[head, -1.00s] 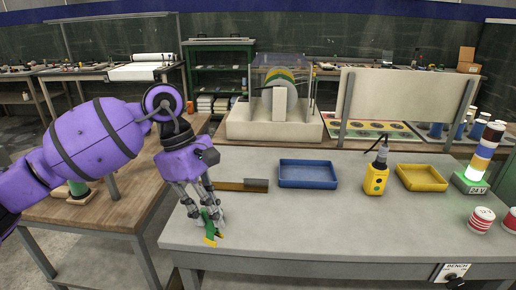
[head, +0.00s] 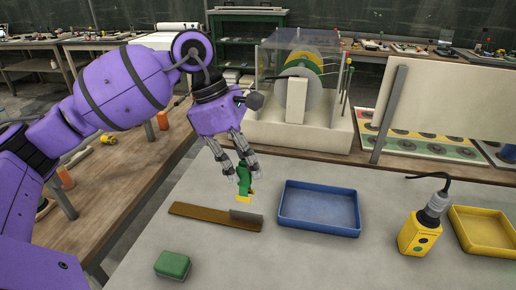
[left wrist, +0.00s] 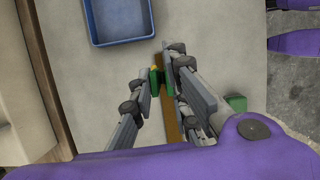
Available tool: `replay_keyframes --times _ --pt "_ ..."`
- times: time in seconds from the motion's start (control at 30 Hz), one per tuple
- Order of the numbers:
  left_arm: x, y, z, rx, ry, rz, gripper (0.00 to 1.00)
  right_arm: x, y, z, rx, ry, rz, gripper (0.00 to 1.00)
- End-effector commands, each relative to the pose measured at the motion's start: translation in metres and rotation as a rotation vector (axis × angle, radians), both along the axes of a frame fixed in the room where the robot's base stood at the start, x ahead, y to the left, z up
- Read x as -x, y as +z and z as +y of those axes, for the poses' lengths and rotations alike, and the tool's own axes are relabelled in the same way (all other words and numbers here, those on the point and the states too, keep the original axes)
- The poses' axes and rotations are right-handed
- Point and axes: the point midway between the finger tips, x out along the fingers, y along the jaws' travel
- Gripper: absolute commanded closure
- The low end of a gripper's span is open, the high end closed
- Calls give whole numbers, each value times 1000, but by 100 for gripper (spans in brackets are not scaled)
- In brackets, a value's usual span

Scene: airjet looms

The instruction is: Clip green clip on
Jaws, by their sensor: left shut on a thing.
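My left gripper (head: 243,174) is shut on a green clip (head: 245,184) with a yellow lower end and holds it pointing down. The clip also shows between the fingers in the left wrist view (left wrist: 155,80). Below it on the bench lies a flat brown strip (head: 205,217) with a grey piece (head: 247,218) at its right end. The clip's yellow end is just above the grey piece in the head view; I cannot tell whether they touch. The strip is partly hidden by the fingers in the left wrist view (left wrist: 171,122). My right gripper is out of view.
A blue tray (head: 318,232) is right of the strip. A green block (head: 172,265) lies near the front left. A yellow device (head: 419,235) with a black cable and a yellow tray (head: 470,252) stand further right. A machine with a clear cover (head: 297,90) stands behind the bench.

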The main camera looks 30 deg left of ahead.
Motion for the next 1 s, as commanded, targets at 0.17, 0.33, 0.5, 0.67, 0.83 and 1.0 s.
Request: replay_keyframes --times 0.17,0.33,0.5,0.67,0.83,1.0 --pt "0 0 0 0 -1 0 92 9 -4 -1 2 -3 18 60" --pt "0 0 0 0 0 0 92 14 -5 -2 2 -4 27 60" --pt "0 1 0 2 34 10 92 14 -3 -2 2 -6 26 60" --pt "-1 -8 0 5 61 21 92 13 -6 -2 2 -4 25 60" --pt "-1 -23 0 5 61 22 92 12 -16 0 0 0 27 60" --pt "-1 -38 0 5 60 21 92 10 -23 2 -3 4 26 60"
